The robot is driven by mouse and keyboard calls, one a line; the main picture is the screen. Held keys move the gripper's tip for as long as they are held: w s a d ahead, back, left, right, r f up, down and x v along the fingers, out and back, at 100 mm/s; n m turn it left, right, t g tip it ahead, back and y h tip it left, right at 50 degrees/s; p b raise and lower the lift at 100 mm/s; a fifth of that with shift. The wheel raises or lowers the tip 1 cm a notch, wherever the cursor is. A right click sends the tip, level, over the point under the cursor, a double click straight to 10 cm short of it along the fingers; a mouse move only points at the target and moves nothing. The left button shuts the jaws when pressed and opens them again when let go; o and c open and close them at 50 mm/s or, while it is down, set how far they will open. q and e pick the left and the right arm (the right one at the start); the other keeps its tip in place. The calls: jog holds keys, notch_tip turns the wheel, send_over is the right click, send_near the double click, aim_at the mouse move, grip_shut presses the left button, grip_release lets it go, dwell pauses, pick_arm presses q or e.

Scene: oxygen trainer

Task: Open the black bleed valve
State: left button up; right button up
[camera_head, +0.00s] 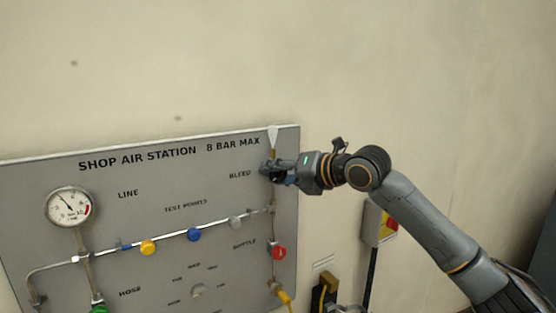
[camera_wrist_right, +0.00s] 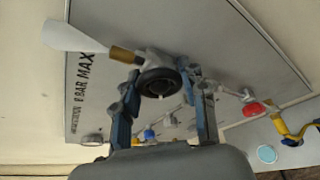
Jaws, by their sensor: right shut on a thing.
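The black bleed valve shows in the right wrist view as a round black knob (camera_wrist_right: 160,81) on a grey fitting, with a brass stem and a white cone beside it. My right gripper (camera_wrist_right: 163,95) has its two blue-grey fingers on either side of the knob and is shut on it. In the head view my right gripper (camera_head: 276,173) is at the panel's upper right, just right of the word BLEED, and hides most of the valve. The white cone (camera_head: 272,134) and brass stem stick up above it. My left gripper is not in view.
The grey panel (camera_head: 140,200) carries a gauge (camera_head: 69,207), pipes, and yellow (camera_head: 148,247), blue (camera_head: 194,235) and grey (camera_head: 236,223) knobs. A red knob (camera_head: 279,253) sits below my right gripper. A switch box (camera_head: 380,223) is on the wall beneath my right arm.

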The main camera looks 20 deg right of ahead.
jog(key=n+h+p, duration=0.2)
jog(key=n+p, duration=0.1)
jog(key=p, duration=0.2)
jog(key=shift+r+p, duration=0.15)
jog(key=shift+p, duration=0.15)
jog(key=shift+n+h, duration=0.3)
jog(key=shift+n, duration=0.2)
jog(key=shift+f+n+h, duration=0.35)
jog(key=shift+n+h, duration=0.05)
jog(key=shift+n, duration=0.2)
jog(key=shift+n+t+h, duration=0.3)
jog(key=shift+n+h, duration=0.6)
jog(key=shift+n, duration=0.3)
jog(key=shift+f, duration=0.1)
jog(key=o, duration=1.2)
jog(key=shift+c, duration=0.2)
